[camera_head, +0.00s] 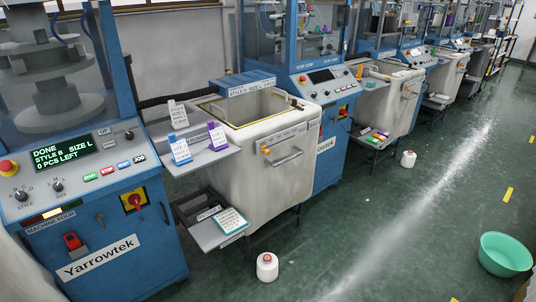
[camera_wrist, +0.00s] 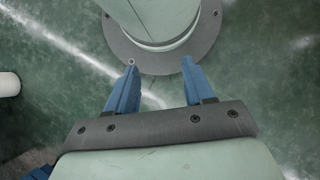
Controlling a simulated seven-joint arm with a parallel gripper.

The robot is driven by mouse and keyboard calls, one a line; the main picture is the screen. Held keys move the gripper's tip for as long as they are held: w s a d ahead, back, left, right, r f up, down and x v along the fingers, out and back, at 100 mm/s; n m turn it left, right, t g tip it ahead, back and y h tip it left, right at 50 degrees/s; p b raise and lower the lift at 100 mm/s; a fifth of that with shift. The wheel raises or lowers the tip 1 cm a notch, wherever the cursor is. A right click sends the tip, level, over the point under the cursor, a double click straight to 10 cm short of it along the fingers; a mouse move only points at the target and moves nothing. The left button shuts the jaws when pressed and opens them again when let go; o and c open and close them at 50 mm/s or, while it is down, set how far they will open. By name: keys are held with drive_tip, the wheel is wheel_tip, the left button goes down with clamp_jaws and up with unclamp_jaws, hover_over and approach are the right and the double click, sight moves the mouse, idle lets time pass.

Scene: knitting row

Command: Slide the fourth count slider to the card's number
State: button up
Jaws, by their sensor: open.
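My gripper (camera_wrist: 159,68) shows only in the wrist view. Its two blue fingers are apart with nothing between them. In the head view, the near blue machine (camera_head: 95,215) is labelled MACHINE FOUR. Its display (camera_head: 50,155) reads DONE, STYLE B, SIZE L, 0 PCS LEFT. A teal-edged card (camera_head: 231,221) lies on a low tray beside it; its text is too small to read.
The cream bin (camera_head: 230,165) has an orange piece and a handle on its front. A white bottle (camera_head: 267,267) stands on the floor, and another (camera_head: 408,159) farther back. A green basin (camera_head: 505,254) is at right. More machines line the aisle (camera_head: 400,235), whose floor is mostly clear.

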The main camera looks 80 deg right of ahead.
drive_tip(key=w+d+r+m+t+y, duration=0.25)
drive_tip(key=d+m, duration=0.35)
drive_tip(key=d, duration=0.9)
drive_tip(key=s+d+r+m+t, duration=0.2)
drive_tip(key=s+d+r+m, duration=0.15)
drive_tip(key=d, duration=0.85)
drive_tip(key=s+d+r+m+t, duration=0.2)
drive_tip(key=s+d+m, duration=0.2)
drive_tip(key=d, duration=0.8)
drive_tip(key=s+d+r+m+t+h, duration=0.3)
drive_tip(key=s+d+r+m, duration=0.25)
drive_tip(key=s+d, duration=0.55)
drive_tip(key=s+d+r+m+t+h, duration=0.35)
drive_tip(key=s+d+r, duration=0.45)
drive_tip(key=d, duration=0.5)
drive_tip(key=m+t+h, duration=0.7)
drive_tip(key=m+h, duration=0.3)
drive_tip(key=m, duration=0.8)
approach(269, 153)
drive_tip(key=x, duration=1)
drive_tip(key=shift+w+d, duration=0.25)
drive_tip(key=shift+w, duration=0.05)
